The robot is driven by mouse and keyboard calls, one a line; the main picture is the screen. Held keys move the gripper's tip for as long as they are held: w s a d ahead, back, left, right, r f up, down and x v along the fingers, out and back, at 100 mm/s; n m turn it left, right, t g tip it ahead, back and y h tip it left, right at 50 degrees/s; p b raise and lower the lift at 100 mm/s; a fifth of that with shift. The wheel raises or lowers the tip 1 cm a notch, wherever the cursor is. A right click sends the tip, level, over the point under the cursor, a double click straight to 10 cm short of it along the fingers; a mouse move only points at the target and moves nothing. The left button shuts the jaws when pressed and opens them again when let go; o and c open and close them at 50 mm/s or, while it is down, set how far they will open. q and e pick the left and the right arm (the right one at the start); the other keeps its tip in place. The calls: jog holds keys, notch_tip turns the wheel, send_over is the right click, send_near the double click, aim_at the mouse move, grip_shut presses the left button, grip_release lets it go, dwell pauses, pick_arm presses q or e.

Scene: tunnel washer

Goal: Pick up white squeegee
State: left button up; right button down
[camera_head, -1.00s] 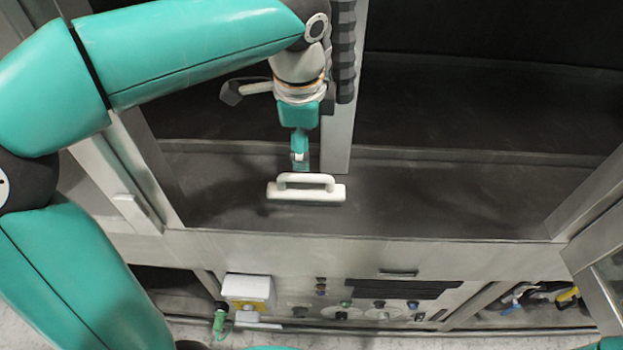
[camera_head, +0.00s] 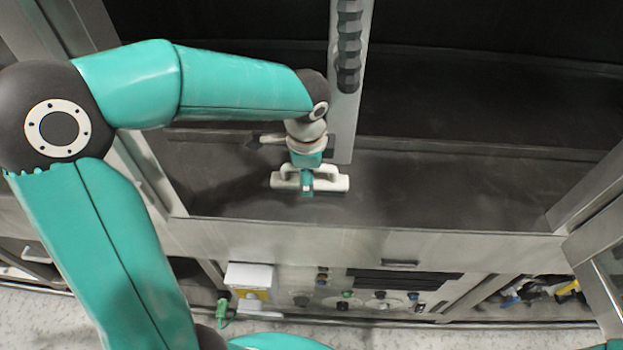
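The white squeegee (camera_head: 337,182) lies on the dark floor of the washer opening, just behind its front metal edge. It has a white bar and a raised loop handle. My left gripper (camera_head: 307,187) reaches down over the middle of the squeegee and covers part of its handle and bar. The fingertips are small and overlap the squeegee, so I cannot tell whether they are closed on the handle. My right gripper is not in view.
A metal post (camera_head: 346,105) with a dark ribbed grip stands just behind the squeegee. The metal front ledge (camera_head: 330,235) runs before it, with a control panel (camera_head: 370,295) below. The dark floor to the right is clear.

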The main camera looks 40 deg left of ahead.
pick_arm(q)
jog(key=shift+w+a+f, duration=0.1)
jog(key=shift+f, duration=0.55)
jog(key=shift+w+a+f, duration=0.1)
jog(key=shift+f, duration=0.55)
jog(key=shift+r, duration=0.1)
grip_shut()
jog(key=shift+w+r, duration=0.1)
jog(key=shift+r, duration=0.65)
notch_tip(320, 180, up, 2)
jog(key=shift+r+b, duration=0.1)
jog(key=shift+b, duration=0.2)
jog(key=s+d+b, duration=0.1)
jog(key=s+d, duration=0.3)
jog(key=s, duration=0.3)
jog(key=s+d+b, duration=0.2)
jog(key=s+d, duration=0.3)
jog(key=s, duration=0.3)
jog(key=shift+s+d+b, duration=0.3)
